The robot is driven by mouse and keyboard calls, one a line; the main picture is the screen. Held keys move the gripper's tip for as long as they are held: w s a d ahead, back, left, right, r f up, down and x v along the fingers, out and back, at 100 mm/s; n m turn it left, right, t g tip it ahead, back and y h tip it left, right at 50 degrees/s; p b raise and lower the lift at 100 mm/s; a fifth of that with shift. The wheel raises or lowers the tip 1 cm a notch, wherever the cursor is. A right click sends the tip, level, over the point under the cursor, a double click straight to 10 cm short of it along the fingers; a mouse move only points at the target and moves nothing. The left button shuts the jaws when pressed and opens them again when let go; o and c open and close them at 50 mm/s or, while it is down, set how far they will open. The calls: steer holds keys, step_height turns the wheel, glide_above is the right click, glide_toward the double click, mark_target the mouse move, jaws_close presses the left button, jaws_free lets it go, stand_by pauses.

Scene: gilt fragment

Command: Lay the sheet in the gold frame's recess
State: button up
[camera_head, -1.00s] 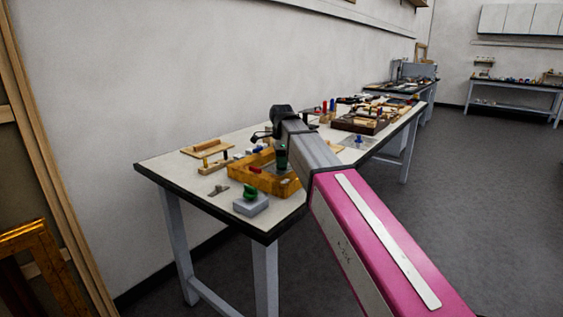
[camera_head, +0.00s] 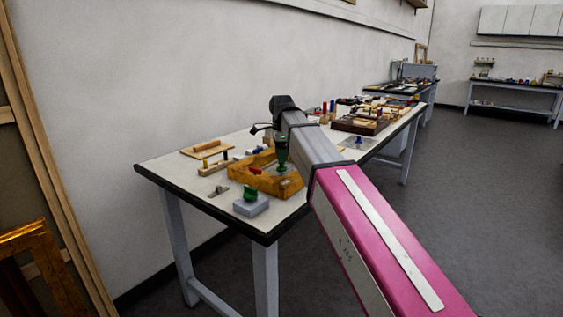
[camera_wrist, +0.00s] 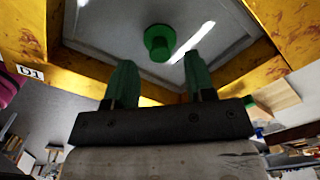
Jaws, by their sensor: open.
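The gold frame (camera_head: 250,180) lies flat near the front end of the long workbench. In the wrist view its gold sides (camera_wrist: 95,84) surround the recess. A grey, glossy sheet (camera_wrist: 105,25) with a bright streak of glare lies inside the frame. A green knob (camera_wrist: 159,42) stands on the sheet. My gripper (camera_wrist: 160,72) is open, with its two green fingers apart and nothing between their tips. It is above the frame in the head view (camera_head: 281,150), clear of the knob. Part of the sheet's edge is hidden by my fingers, so its full seating cannot be told.
A grey block with a green top (camera_head: 251,203) sits in front of the frame. A wooden board with a roller (camera_head: 207,149) and a small peg rack (camera_head: 214,165) stand to the left. Trays and tools (camera_head: 362,122) crowd the bench farther back. The wall runs along the bench's far side.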

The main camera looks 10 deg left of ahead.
step_height(320, 180, up, 9)
steer(key=shift+f, duration=0.15)
stand_by(0.4)
